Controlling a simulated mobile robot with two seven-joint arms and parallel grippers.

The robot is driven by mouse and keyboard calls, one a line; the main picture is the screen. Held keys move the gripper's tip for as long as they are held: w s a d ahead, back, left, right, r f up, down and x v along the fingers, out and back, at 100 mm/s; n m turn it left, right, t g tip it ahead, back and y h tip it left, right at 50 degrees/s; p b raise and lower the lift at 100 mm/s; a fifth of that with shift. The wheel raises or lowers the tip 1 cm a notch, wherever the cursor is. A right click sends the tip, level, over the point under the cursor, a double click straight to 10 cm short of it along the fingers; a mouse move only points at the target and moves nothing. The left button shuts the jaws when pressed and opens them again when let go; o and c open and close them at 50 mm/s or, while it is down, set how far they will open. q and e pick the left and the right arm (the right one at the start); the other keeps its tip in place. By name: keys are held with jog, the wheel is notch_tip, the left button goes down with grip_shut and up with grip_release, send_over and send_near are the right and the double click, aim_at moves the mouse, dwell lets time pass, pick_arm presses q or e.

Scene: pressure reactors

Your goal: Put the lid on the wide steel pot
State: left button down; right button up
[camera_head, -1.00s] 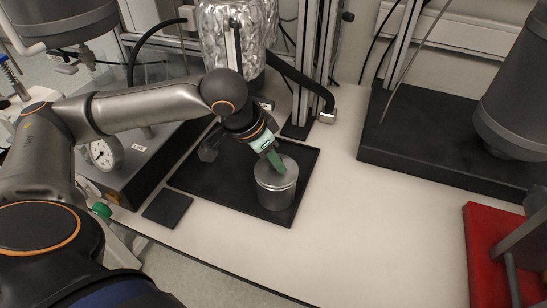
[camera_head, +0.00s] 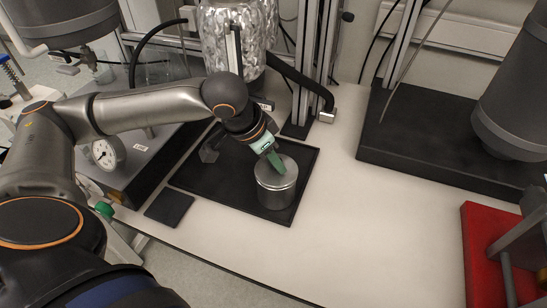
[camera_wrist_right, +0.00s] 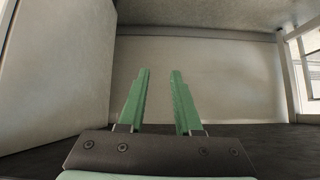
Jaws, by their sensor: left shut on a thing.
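The wide steel pot (camera_head: 276,195) stands upright on a black tray (camera_head: 232,193) in the head view. The lid (camera_head: 288,165) is a flat steel disc at the pot's top. A thin line runs around just below the lid's edge, and I cannot tell whether the lid sits fully down. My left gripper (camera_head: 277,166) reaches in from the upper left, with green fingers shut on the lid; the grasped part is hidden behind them. My right gripper (camera_wrist_right: 160,73) shows only in the right wrist view, with its green fingers apart and nothing between them.
A small black pad (camera_head: 169,208) lies left of the tray. A pressure gauge (camera_head: 103,153) and a foil-wrapped vessel (camera_head: 238,35) stand behind. The white bench right of the tray is clear up to a red base (camera_head: 484,235). The right wrist view faces a bare pale wall.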

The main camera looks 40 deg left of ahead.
pick_arm(q)
jog(key=shift+p, duration=0.45)
jog(key=shift+f+p, duration=0.15)
jog(key=shift+p, duration=0.95)
dwell(1.5)
jog(key=shift+c, duration=0.3)
grip_release()
dwell(0.5)
